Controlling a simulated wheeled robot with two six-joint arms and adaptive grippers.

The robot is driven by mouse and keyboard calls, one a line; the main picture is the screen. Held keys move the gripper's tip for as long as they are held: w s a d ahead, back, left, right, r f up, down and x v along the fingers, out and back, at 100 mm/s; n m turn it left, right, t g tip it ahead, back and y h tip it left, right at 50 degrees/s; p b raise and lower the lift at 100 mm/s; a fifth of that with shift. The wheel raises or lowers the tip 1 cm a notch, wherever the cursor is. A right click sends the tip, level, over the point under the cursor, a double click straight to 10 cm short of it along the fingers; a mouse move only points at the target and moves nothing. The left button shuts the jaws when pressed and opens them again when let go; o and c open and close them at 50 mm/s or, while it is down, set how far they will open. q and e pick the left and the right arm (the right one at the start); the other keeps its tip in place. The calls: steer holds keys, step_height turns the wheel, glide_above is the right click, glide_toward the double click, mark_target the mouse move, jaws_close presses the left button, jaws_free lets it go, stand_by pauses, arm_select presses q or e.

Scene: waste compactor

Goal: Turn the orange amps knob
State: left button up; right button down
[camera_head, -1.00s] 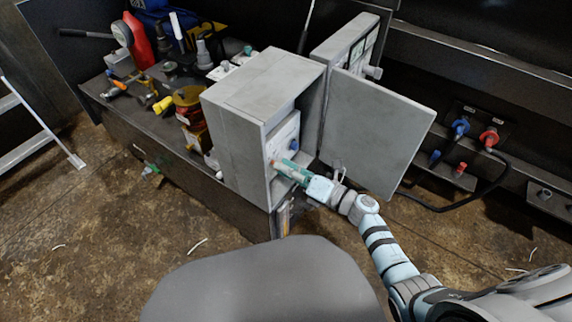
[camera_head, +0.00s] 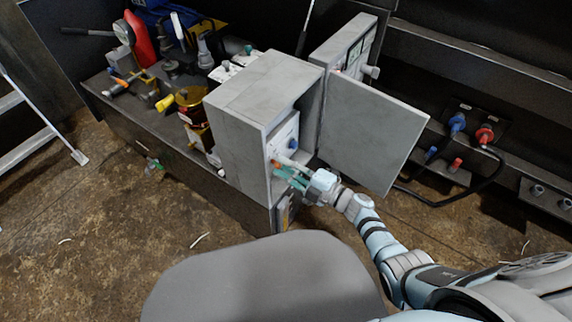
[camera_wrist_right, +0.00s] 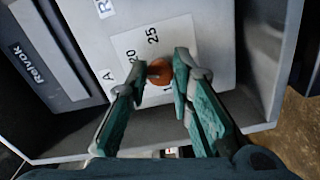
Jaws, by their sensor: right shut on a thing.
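The orange amps knob (camera_wrist_right: 158,72) sits on a white scale plate (camera_wrist_right: 128,44) marked 20 and 25, inside an open grey box (camera_head: 240,120). In the head view the knob (camera_head: 276,162) is a small orange spot on the white panel. My right gripper (camera_head: 286,172) reaches into the box from the front right. In the wrist view its teal fingers stand on either side of the knob, with the tips at its edges, and it is shut on the knob. My left gripper is not in view.
A blue knob (camera_head: 293,144) sits above on the same panel. A bench (camera_head: 150,142) with tools lies left of the box. Blue and red plugs (camera_head: 457,122) are on the right wall.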

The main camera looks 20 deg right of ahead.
steer(key=shift+m+p, duration=0.3)
steer(key=shift+m, duration=1.1)
steer(key=c, duration=1.4)
jaws_free()
steer(key=shift+c, duration=0.2)
steer(key=v, duration=1.2)
